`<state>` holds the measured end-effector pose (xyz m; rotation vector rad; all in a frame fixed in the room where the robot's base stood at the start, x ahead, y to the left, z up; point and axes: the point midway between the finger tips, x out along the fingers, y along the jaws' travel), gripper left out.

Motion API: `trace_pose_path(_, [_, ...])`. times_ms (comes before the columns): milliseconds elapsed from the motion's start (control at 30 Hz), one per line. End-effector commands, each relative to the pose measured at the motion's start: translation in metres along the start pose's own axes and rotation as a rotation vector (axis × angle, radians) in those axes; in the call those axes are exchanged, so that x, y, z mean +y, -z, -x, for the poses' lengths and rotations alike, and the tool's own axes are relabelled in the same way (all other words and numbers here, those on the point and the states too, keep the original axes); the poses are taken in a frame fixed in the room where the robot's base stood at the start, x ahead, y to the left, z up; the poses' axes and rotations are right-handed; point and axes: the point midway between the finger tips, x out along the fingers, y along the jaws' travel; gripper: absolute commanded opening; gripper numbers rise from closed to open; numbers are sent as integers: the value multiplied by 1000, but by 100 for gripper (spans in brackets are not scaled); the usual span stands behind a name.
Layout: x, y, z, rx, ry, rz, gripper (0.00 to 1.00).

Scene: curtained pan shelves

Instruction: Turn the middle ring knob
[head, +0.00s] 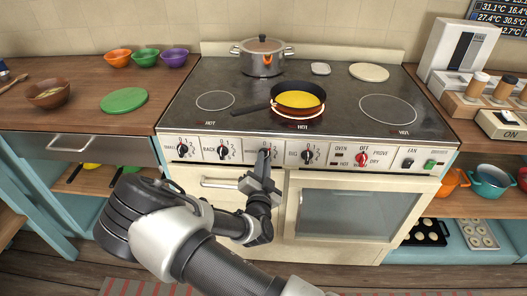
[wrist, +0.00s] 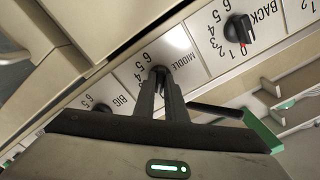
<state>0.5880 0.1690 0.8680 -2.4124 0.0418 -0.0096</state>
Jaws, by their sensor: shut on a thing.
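The middle ring knob is a small dark knob (wrist: 160,71) on the pale panel plate marked MIDDLE, seen in the wrist view. My gripper (wrist: 160,84) is shut on it, with one finger on each side; the fingers hide much of the knob. In the head view my gripper (head: 262,166) reaches the front panel of the stove and covers most of this knob. Behind the panel, a black frying pan (head: 276,108) with a yellow filling sits on the middle ring, which glows orange-red at its edge.
The BACK knob (head: 223,152) is left of my gripper and the BIG knob (head: 308,153) is right of it, both close. An oven handle (head: 222,183) juts out below. A steel pot (head: 262,57) stands at the back. The left (head: 215,100) and right (head: 388,110) rings are bare.

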Motion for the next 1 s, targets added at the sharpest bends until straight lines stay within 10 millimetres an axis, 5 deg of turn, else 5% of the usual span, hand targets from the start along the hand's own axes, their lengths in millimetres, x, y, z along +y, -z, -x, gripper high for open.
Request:
trace_pose_path(233, [-3,3,-2,7,6,36,0])
trace_pose_path(533, [-4,3,-2,8,7,366,0])
trace_pose_path(867, [-3,3,-3,11,6,404,0])
trace_pose_path(1000, [-5,4,-2,10,8,598,0])
